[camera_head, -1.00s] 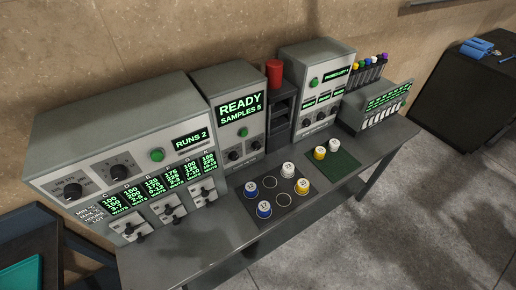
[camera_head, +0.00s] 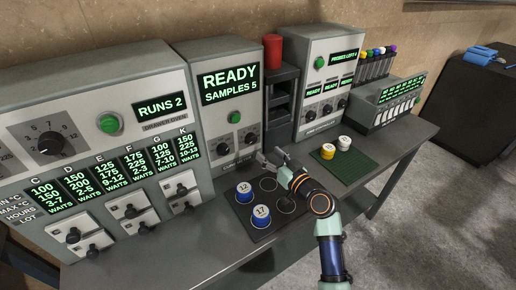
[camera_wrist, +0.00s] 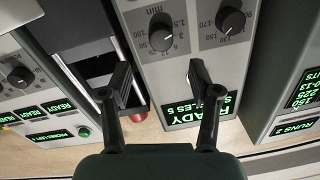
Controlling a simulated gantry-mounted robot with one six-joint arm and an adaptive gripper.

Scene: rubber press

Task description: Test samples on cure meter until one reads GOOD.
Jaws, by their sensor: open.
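The cure meter (camera_head: 230,100) stands at the back with a green READY, SAMPLES 5 display, a green button and two dark knobs. It also shows upside down in the wrist view (camera_wrist: 180,70). My gripper (camera_head: 271,156) is open at the meter's lower front. In the wrist view my two fingers (camera_wrist: 158,80) are apart with nothing between them. Two blue-sided sample pots, 12 (camera_head: 244,191) and 17 (camera_head: 262,216), sit on the dark ringed mat (camera_head: 244,217). My arm covers the mat's right part. A yellow pot (camera_head: 328,151) and a white pot (camera_head: 344,143) sit on the green mat (camera_head: 356,166).
A drawer oven (camera_head: 100,150) reading RUNS 2 stands left of the meter. A dark rack (camera_head: 282,100) with a red cylinder (camera_head: 272,47) and a press unit (camera_head: 325,75) stand right of it. The bench front (camera_head: 215,250) has clear room.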

